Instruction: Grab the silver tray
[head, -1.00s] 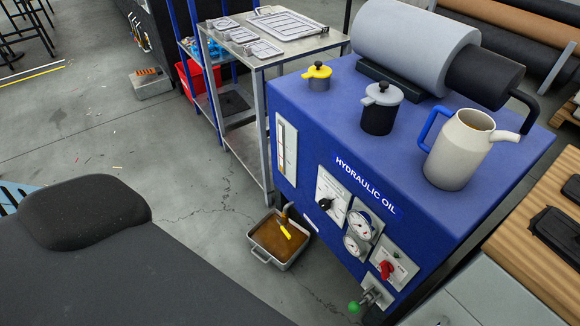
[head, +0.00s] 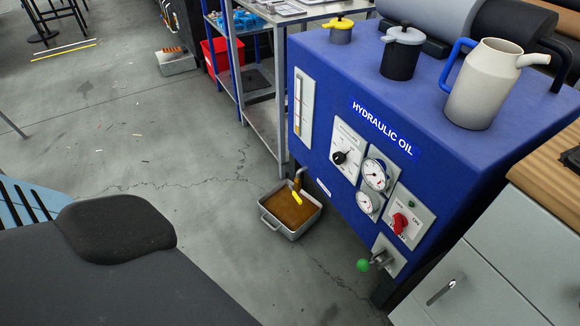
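A silver-grey metal tray (head: 290,232) with side handles sits on the floor in front of the blue hydraulic oil cabinet (head: 335,75). It holds brown liquid, and a pipe with a yellow lever (head: 297,196) reaches over it from the cabinet. Another silver tray (head: 280,8) is partly visible on the metal cart at the top edge, cut off by the frame. Neither of my grippers is in view.
The metal cart (head: 262,120) stands left of the cabinet, with a red bin (head: 214,58) beyond it. A green-tipped valve (head: 363,265) sticks out low on the cabinet. A cream jug (head: 482,85) stands on top. The floor left of the tray is mostly clear.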

